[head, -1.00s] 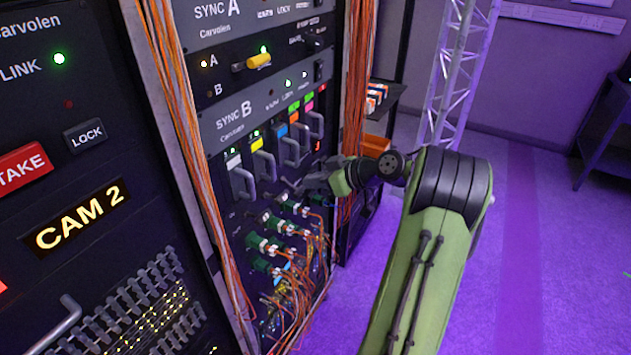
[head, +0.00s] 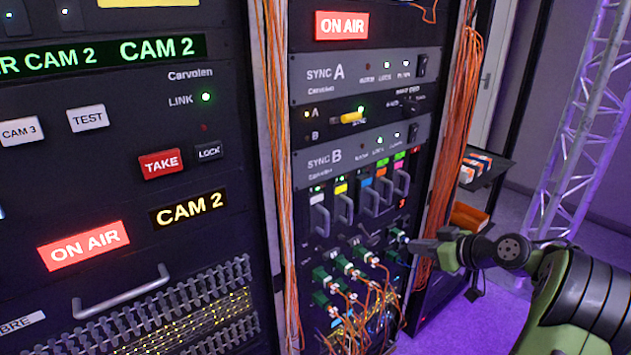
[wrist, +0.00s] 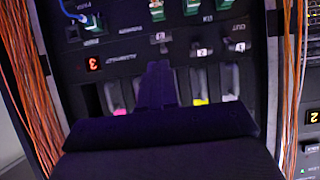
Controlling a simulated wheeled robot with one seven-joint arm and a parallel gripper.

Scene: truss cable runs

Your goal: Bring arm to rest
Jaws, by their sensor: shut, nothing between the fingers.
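My green and black arm (head: 578,300) reaches in from the lower right in the head view. My gripper (head: 415,245) is shut and empty, close in front of the rack panel below the SYNC B unit (head: 330,158). In the wrist view my gripper (wrist: 158,72) shows as a dark closed shape in front of the row of handled modules (wrist: 228,80), with a red "3" display (wrist: 93,64) to its left. I cannot tell whether the fingertips touch the panel.
Orange cable bundles (head: 462,110) hang beside the rack. A shelf with an orange bin (head: 468,217) and a lattice truss (head: 575,130) stand to the right. Purple floor is open at the lower right.

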